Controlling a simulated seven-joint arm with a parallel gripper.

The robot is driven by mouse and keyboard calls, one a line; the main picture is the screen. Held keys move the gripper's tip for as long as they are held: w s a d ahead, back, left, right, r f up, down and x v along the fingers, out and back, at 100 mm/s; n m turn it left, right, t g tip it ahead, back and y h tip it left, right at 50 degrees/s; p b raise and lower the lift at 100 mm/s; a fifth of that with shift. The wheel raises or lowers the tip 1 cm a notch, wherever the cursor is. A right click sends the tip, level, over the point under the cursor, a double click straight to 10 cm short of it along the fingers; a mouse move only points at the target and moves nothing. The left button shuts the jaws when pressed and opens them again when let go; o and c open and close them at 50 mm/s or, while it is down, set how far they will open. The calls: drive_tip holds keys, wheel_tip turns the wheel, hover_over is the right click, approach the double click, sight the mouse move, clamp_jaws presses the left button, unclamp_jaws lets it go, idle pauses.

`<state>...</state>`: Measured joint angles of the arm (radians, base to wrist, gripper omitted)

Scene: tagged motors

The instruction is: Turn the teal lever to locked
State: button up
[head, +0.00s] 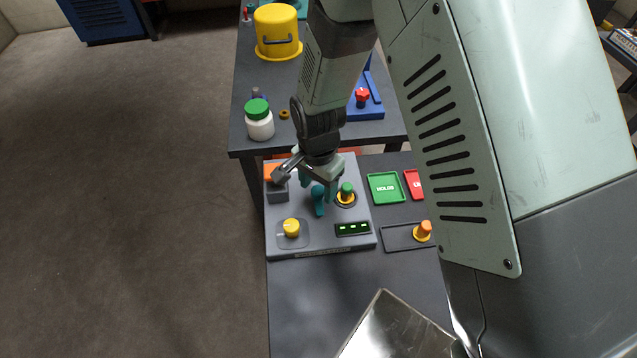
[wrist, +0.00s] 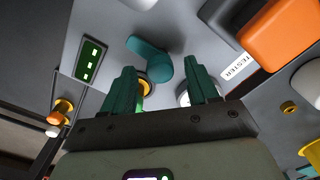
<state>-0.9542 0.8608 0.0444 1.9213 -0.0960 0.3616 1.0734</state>
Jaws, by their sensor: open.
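The teal lever (head: 318,203) stands on the grey tester panel (head: 278,245) in the head view, partly hidden by my gripper (head: 318,190). In the wrist view, the lever (wrist: 151,56) shows a rounded hub and an arm reaching up and left. My gripper (wrist: 163,85) is open, with its two teal fingers apart and nothing held. The lever's hub shows just beyond the gap between the fingers; I cannot tell whether they touch it. No lock marking is readable.
Green (head: 385,188) and red trays lie to the right. A white jar (head: 259,122) with green lid stands behind.

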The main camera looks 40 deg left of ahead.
drive_tip(key=shift+f, duration=0.2)
drive_tip(key=c, duration=1)
drive_tip(key=shift+c, duration=0.2)
